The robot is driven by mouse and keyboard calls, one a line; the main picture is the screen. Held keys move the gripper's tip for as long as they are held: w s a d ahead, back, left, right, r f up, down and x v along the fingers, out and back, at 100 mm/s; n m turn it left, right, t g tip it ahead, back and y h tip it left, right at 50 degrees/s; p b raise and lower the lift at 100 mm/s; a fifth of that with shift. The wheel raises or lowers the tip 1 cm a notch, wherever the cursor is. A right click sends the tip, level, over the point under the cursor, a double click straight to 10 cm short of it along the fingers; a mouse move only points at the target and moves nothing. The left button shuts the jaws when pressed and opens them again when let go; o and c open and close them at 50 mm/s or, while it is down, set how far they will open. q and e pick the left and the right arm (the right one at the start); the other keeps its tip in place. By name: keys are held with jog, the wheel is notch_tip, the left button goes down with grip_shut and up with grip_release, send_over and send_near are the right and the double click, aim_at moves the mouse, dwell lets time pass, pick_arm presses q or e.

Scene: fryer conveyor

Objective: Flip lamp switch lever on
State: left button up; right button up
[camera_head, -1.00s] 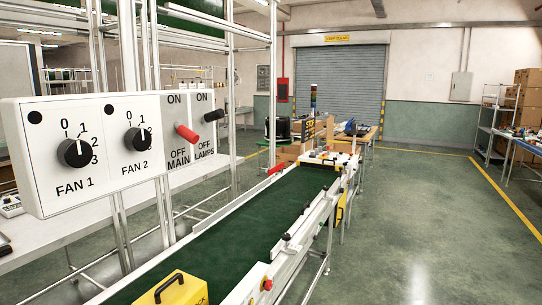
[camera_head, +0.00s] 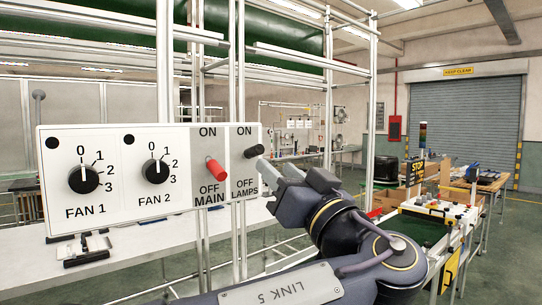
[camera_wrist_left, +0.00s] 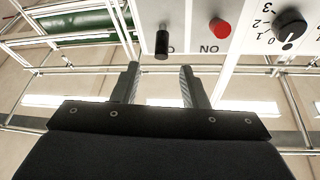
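The lamp switch lever (camera_head: 253,152) is a short black handle on the right of the control panel (camera_head: 110,215), between its ON and OFF LAMPS labels. It juts out of the panel; I cannot tell its exact setting. My left gripper (camera_head: 268,168) is just right of and below this lever in the head view. In the left wrist view, which shows the panel upside down, my left gripper (camera_wrist_left: 160,84) is open with an empty gap. The black lever (camera_wrist_left: 162,42) stands ahead of that gap, apart from the fingers. My right gripper is out of view.
A red MAIN lever (camera_head: 215,170) is close to the left of the lamp lever. The FAN 1 knob (camera_head: 84,179) and FAN 2 knob (camera_head: 156,171) are further left. Metal frame posts (camera_head: 328,100) stand behind the panel. A green conveyor (camera_head: 420,229) lies at the right.

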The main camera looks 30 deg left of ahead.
aim_at(263, 152)
pick_arm(q)
jog(key=x, duration=0.2)
jog(key=p+x, duration=0.1)
jog(key=x, duration=0.1)
jog(key=p+x, duration=0.1)
jog(key=x, duration=0.1)
jog(key=shift+a+r, duration=0.25)
jog(key=shift+r, duration=0.2)
jog(key=shift+w+a+r, duration=0.1)
jog(key=shift+w+a, duration=0.2)
jog(key=shift+a, duration=0.15)
